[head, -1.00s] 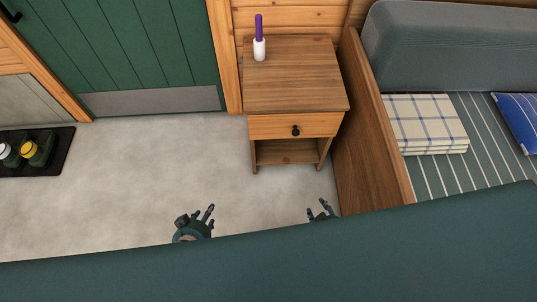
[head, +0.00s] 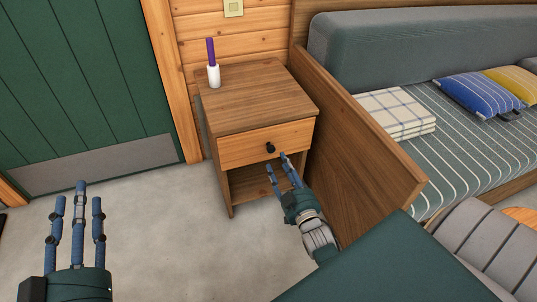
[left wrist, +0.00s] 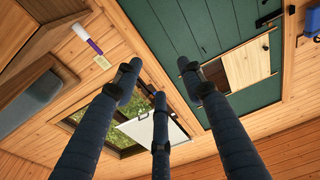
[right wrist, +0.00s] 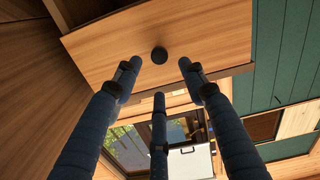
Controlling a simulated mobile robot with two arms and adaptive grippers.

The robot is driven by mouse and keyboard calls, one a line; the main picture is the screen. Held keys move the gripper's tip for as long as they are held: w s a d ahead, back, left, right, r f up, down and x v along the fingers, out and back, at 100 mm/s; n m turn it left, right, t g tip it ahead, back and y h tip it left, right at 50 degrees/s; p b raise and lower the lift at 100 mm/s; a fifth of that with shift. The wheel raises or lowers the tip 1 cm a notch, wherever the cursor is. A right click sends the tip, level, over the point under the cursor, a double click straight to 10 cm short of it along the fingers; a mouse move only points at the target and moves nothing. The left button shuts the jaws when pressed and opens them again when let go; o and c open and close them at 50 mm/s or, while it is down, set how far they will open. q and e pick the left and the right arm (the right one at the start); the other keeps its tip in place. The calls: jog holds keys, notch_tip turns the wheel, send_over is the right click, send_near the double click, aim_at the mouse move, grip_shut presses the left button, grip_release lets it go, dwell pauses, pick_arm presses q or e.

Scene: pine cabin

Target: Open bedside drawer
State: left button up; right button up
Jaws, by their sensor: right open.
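The wooden bedside table (head: 250,92) stands beside the bed, with its drawer (head: 240,149) closed above an open shelf. The drawer's round black knob (head: 270,148) is on the front, and it also shows in the right wrist view (right wrist: 159,55). My right gripper (head: 277,162) is open just below and in front of the knob, with its fingertips close to the drawer front. In the right wrist view the knob lies between and beyond the spread fingers; I cannot tell whether any finger touches. My left gripper (head: 78,196) is open and empty over the floor at left.
A white and purple candle-like object (head: 213,75) stands on the tabletop. The bed's wooden side panel (head: 355,175) is close to the right of my right gripper. A green door (head: 75,85) is at left. The pale floor (head: 160,235) between my grippers is clear.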

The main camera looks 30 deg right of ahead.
aim_at(272, 150)
jog(key=b+x, duration=0.2)
jog(key=x, duration=0.5)
jog(key=shift+a+f, duration=0.1)
jog(key=shift+w, duration=0.2)
jog(key=c, duration=0.4)
grip_shut()
pick_arm(q)
jog(key=s+a+r+t+h, duration=0.1)
jog(key=s+r+t, duration=0.3)
jog(key=r, duration=0.6)
jog(key=shift+s+a+r+t+h, duration=0.2)
jog(key=shift+r+t+h, duration=0.15)
jog(key=shift+t, duration=0.65)
